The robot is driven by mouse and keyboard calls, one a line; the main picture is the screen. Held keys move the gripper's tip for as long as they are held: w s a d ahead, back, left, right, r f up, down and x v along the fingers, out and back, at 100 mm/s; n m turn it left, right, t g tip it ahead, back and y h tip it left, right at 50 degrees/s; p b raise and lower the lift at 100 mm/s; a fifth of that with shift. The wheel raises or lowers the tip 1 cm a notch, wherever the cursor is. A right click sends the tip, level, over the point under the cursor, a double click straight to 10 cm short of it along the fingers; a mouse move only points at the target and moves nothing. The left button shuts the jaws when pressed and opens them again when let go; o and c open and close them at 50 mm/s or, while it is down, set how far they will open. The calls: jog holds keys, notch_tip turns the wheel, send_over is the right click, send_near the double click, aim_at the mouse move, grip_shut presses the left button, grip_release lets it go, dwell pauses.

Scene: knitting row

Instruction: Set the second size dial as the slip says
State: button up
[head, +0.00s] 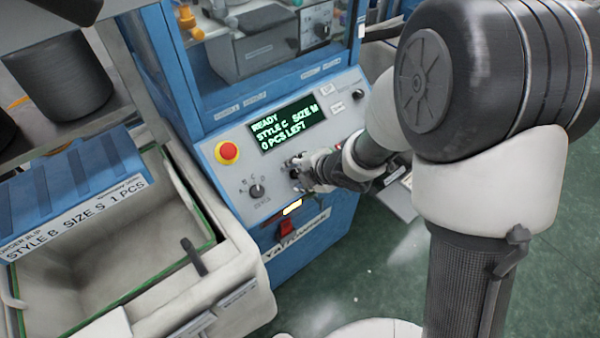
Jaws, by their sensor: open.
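The slip (75,220) at the lower left reads "STYLE B SIZE S 1 PCS". The machine's display (286,124) reads "READY, STYLE C SIZE M, 0 PCS LEFT". The first dial (257,191), a dark knob with letters around it, shows on the sloped grey panel. My gripper (297,171) is at the panel just right of this dial, with its fingers open. It covers the spot where the second dial would be, so that dial and its setting are hidden. I cannot tell whether the fingers touch it.
A red stop button (227,152) in a yellow ring sits at the panel's left. A small dark knob (358,94) is at its upper right. A red switch (286,228) is below the panel. A pale, green-edged bin (110,270) stands at left. Green floor is clear at right.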

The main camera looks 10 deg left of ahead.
grip_shut()
dwell(0.4)
jog(key=shift+m, duration=0.3)
jog(key=m+p, duration=0.2)
jog(key=m, duration=0.2)
jog(key=shift+r, duration=0.1)
jog(key=shift+m+p, duration=1.1)
jog(key=shift+m, duration=1)
grip_release()
